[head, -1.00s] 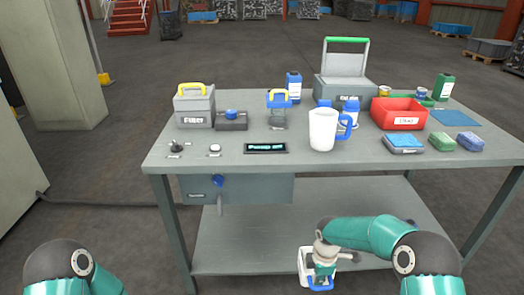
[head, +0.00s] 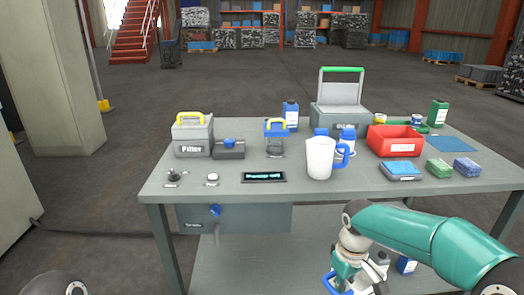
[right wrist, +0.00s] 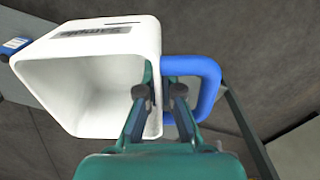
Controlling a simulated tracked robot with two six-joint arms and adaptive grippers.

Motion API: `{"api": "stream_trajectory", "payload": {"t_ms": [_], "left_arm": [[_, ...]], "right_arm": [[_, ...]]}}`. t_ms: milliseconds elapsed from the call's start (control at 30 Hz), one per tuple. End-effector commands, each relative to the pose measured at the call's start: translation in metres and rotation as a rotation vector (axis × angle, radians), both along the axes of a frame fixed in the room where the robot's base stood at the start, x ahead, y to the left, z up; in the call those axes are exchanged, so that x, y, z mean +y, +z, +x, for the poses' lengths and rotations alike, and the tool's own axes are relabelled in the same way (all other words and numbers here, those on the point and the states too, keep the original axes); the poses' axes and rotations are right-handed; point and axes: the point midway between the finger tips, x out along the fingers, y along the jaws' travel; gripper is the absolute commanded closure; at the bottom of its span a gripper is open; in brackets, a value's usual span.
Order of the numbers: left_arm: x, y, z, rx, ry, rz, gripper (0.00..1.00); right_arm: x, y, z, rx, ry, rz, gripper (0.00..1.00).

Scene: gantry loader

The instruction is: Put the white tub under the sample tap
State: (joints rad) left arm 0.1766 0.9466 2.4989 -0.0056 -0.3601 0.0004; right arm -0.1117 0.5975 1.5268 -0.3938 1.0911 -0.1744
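The white tub (right wrist: 90,75) has a blue handle (right wrist: 210,90) and a dark label; it fills the left of the right wrist view with its open mouth toward the camera. My right gripper (right wrist: 161,85) is closed on the tub's handle side, fingers at the wall where the handle joins. In the head view this gripper (head: 347,272) is low in front of the table, with the blue handle (head: 336,285) at the bottom edge; the tub itself is mostly hidden or cut off there. The sample tap (head: 215,211), with a blue knob and grey spout, is under the tabletop at left. My left gripper is out of view.
The table (head: 225,185) carries a white jug (head: 319,158), a red bin (head: 392,140), a filter box (head: 192,137) and a small display (head: 264,177). A lower shelf (head: 250,262) lies below the tap, bare in front.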

Motion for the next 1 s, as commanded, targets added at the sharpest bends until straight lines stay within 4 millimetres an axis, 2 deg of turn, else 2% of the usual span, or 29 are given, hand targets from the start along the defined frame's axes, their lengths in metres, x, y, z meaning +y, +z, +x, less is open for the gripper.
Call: {"api": "stream_trajectory", "payload": {"t_ms": [133,300,333,567,1000], "left_arm": [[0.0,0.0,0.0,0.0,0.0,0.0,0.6],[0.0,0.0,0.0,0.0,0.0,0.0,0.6],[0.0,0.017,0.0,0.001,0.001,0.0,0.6],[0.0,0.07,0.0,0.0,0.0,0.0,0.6],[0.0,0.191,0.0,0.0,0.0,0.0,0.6]], "right_arm": [[0.0,-0.003,-0.013,0.001,-0.24,-0.001,1.0],[-0.001,-0.004,-0.018,0.0,-0.497,-0.001,1.0],[-0.001,0.011,-0.017,-0.001,-0.489,-0.002,1.0],[-0.002,0.048,-0.019,0.0,-0.485,-0.005,1.0],[-0.003,0.133,-0.027,-0.001,-0.485,-0.009,1.0]]}}
